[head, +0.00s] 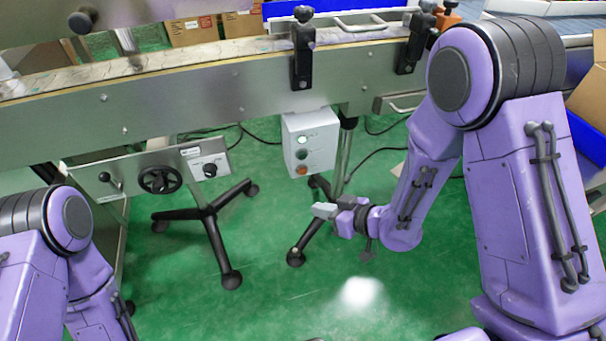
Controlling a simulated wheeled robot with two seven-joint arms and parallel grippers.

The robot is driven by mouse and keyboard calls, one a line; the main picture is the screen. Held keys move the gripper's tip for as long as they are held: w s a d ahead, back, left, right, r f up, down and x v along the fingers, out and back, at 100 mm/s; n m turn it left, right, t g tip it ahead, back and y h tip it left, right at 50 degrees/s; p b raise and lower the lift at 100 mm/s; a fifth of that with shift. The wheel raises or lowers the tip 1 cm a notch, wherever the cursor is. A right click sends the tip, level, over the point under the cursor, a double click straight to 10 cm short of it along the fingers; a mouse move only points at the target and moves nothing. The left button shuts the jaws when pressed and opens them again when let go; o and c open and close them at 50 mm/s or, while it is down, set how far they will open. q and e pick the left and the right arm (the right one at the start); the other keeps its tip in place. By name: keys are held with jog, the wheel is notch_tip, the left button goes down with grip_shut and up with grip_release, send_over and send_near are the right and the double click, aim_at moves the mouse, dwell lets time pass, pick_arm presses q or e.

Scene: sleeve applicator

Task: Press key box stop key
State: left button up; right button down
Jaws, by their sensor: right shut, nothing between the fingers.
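The key box (312,137) is a light grey box mounted under the front of the conveyor, near the middle of the head view. Its front carries a green button at the top, a dark one in the middle and an orange-red one at the bottom, the likely stop key (302,170). My right gripper (320,211) is shut and empty. In the picture it is below and slightly right of the box, apart from the keys. My left arm shows at the lower left, but its gripper is out of view.
The conveyor (190,95) runs across the back, with black clamps (303,50) on its front rail. A panel with a handwheel (163,180) and a knob is at the left. Black stand legs (210,225) rest on the green floor. Cardboard (588,85) is at the right.

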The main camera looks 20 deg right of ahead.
aim_at(303, 171)
jog(key=w, duration=0.8)
jog(key=shift+w+a, duration=0.15)
jog(key=shift+w, duration=0.25)
jog(key=shift+w, duration=0.1)
dwell(1.7)
jog(key=shift+w+p, duration=0.35)
jog(key=shift+p, duration=0.05)
